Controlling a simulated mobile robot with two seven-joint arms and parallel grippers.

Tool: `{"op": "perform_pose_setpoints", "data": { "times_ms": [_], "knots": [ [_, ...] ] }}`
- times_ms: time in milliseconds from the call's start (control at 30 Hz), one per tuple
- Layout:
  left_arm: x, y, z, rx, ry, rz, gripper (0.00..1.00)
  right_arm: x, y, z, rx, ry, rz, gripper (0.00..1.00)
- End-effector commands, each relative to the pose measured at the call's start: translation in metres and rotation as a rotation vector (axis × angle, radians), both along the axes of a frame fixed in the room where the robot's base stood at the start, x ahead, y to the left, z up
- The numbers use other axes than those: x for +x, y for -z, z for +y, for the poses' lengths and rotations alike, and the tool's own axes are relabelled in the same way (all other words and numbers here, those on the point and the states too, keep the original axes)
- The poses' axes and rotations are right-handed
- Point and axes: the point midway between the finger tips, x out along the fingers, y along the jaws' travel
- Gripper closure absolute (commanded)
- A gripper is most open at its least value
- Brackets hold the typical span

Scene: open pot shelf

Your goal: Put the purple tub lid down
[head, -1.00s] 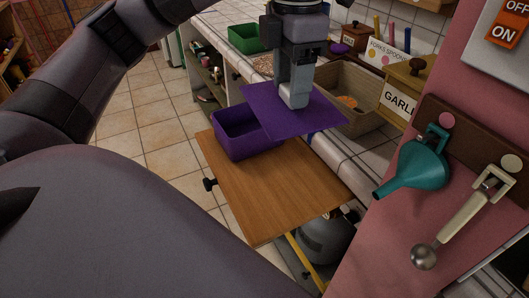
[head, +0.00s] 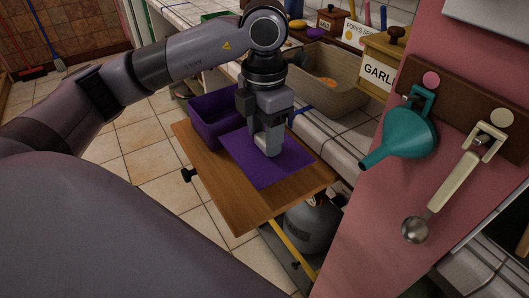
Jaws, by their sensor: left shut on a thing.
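The purple tub lid (head: 262,172) is a flat purple square. It lies level at the surface of the wooden pull-out board (head: 236,213), in front of and to the right of the tub; whether it fully touches the wood is hard to tell. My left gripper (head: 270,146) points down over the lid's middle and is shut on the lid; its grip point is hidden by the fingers. The purple tub (head: 213,118) stands open on the back left of the board. My right gripper is not in view.
A tan bin (head: 330,83) stands on the tiled counter behind the board. A teal funnel (head: 407,137) and a metal scoop (head: 437,198) hang on the pink wall at right. A grey gas bottle (head: 311,227) stands under the board. Bare wood shows along the board's front.

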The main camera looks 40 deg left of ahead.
Motion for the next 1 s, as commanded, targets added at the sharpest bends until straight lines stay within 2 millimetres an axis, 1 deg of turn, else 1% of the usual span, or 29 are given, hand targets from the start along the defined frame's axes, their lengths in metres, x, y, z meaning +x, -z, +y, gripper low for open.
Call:
{"op": "perform_pose_setpoints", "data": {
  "times_ms": [167, 400, 467, 667, 800, 833, 867, 900, 1000],
  "knots": [
    [0.000, 0.012, 0.000, 0.000, 0.001, 0.001, 0.80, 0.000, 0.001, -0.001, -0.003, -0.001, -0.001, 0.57],
    [-0.001, 0.046, 0.000, 0.000, 0.000, 0.002, 0.80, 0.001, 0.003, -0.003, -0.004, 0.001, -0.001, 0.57],
    [0.000, 0.049, 0.000, 0.000, 0.000, 0.000, 0.80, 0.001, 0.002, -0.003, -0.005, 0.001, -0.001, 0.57],
    [0.000, 0.048, 0.000, 0.000, 0.001, -0.001, 0.80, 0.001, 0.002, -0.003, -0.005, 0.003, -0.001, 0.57],
    [0.000, 0.053, 0.000, 0.000, 0.001, -0.001, 0.80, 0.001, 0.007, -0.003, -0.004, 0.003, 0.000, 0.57],
    [0.000, 0.052, 0.000, 0.000, 0.001, 0.000, 0.41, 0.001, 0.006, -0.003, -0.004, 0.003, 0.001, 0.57],
    [0.000, 0.051, 0.000, 0.000, 0.001, 0.000, 0.31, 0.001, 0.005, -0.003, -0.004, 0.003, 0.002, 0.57],
    [0.000, 0.051, 0.000, 0.000, 0.001, 0.000, 0.22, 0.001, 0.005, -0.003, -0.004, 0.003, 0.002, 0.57],
    [0.000, 0.051, 0.000, 0.000, 0.001, 0.000, 0.22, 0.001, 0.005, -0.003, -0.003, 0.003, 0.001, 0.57]
  ]
}}
